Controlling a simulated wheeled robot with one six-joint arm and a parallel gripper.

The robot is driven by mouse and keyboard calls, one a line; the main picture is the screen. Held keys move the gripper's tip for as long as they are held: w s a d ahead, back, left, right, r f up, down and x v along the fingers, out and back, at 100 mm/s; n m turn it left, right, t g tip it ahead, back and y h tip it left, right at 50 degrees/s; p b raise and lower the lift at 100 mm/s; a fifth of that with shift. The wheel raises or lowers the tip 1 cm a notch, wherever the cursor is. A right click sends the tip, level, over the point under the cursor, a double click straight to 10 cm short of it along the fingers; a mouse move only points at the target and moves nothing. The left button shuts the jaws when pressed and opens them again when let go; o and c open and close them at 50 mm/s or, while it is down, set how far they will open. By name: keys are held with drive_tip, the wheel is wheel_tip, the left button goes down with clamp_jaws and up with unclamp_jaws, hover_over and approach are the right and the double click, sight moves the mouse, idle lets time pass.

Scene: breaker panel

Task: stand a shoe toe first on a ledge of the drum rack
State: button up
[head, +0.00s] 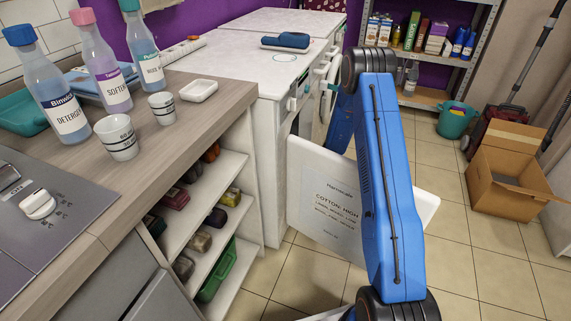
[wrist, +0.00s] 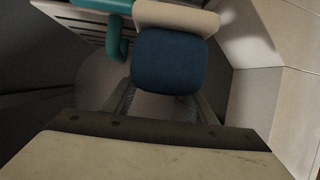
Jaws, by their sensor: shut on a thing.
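In the wrist view my gripper (wrist: 164,82) is shut on a dark blue and cream thing, which looks like the shoe (wrist: 170,60). Its blue part faces the camera, and a cream band crosses its far end. Teal bars (wrist: 116,38), perhaps part of the drum rack, show just left of the shoe. I cannot tell whether they touch. A round grey surface, perhaps the drum, lies behind. The ledges cannot be made out. In the head view my blue arm hides the gripper and the held shoe.
A white door panel (head: 322,195) stands open beside the white machines, left of my arm. A dark blue thing (head: 287,40) lies on a machine top. Bottles and cups crowd the left counter (head: 160,140). A cardboard box (head: 510,165) and teal bucket (head: 456,120) stand right on tiled floor.

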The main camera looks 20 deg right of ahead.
drive_tip(key=shift+w+a, duration=1.35)
drive_tip(key=shift+a, duration=0.5)
drive_tip(key=shift+w+a, duration=1.3)
drive_tip(key=shift+a, duration=0.5)
drive_tip(key=shift+w+a, duration=1.35)
drive_tip(key=shift+a, duration=0.5)
drive_tip(key=shift+f, duration=1.45)
drive_tip(key=o, duration=1.2)
drive_tip(key=shift+v, duration=3.5)
drive_tip(key=shift+s+d, duration=1)
drive_tip(key=shift+d, duration=0.35)
drive_tip(key=shift+s+d, duration=1)
drive_tip(key=shift+d, duration=0.3)
drive_tip(key=shift+s+d, duration=1)
drive_tip(key=shift+d, duration=0.35)
